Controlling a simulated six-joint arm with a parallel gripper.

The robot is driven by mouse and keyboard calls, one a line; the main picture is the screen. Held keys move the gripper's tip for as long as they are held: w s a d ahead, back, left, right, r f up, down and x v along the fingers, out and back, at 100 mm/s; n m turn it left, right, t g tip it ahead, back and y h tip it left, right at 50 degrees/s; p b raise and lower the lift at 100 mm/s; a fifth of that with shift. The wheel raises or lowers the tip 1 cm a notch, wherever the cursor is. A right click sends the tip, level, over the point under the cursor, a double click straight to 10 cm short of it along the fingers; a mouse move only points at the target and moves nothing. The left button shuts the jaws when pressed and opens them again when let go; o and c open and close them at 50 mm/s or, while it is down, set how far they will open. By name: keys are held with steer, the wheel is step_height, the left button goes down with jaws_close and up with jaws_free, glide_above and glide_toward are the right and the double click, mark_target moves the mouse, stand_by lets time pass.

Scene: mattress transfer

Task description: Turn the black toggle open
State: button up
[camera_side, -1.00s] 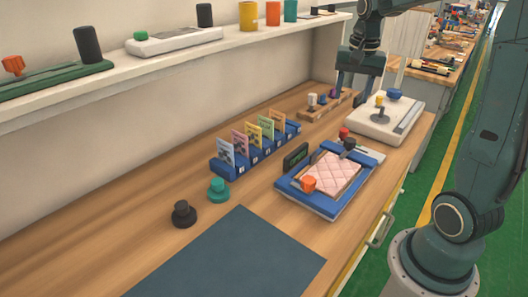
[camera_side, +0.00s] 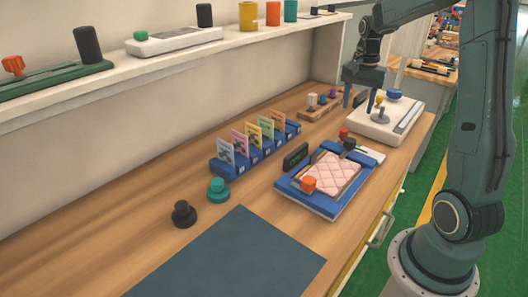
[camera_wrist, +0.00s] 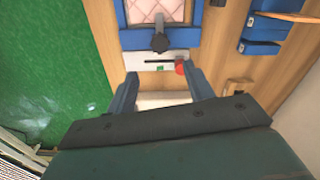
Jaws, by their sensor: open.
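The black toggle (camera_side: 348,144) stands at the far end of the blue tray (camera_side: 310,200), which holds a pink quilted mattress (camera_side: 334,174). In the wrist view the black toggle (camera_wrist: 160,42) is ahead of my gripper, roughly in line with the gap between the fingers. My gripper (camera_side: 359,104) is open and empty, above and beyond the toggle in the side view, with space between them. In the wrist view my gripper (camera_wrist: 163,76) has its two fingers apart. Whether the toggle is turned open is hard to tell.
A red knob (camera_side: 344,132) sits close beside the toggle. An orange knob (camera_side: 309,184) is at the tray's near end. A small black display (camera_side: 296,157) stands beside the tray. A white device (camera_side: 390,122) with a lever is behind. A dark mat (camera_side: 230,260) lies in front.

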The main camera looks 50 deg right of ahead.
mark_target(350, 140)
step_height(350, 140, down, 12)
steer(key=shift+r, duration=0.1)
stand_by(0.5)
steer(key=c, duration=1)
